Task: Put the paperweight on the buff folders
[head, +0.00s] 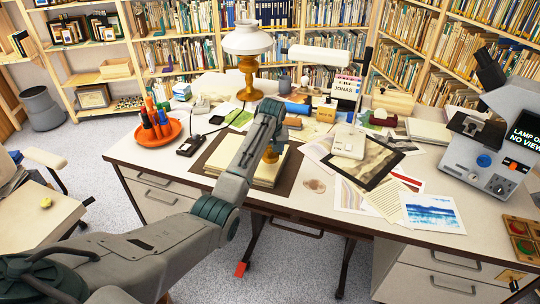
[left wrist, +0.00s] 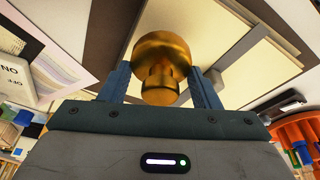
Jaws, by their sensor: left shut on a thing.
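The paperweight (left wrist: 161,50) is a brass, knob-shaped weight. In the left wrist view it sits between the two blue fingers of my left gripper (left wrist: 160,82), which is shut on it. In the head view the brass paperweight (head: 270,156) shows just beyond my left forearm, over the buff folders (head: 226,157). The folders are a cream stack on a dark desk mat, partly hidden by my arm. They also show behind the paperweight in the left wrist view (left wrist: 235,75). I cannot tell whether the paperweight touches them. My right gripper is not in view.
A brass lamp (head: 248,70) stands behind. A grey viewer machine (head: 490,150) stands far right.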

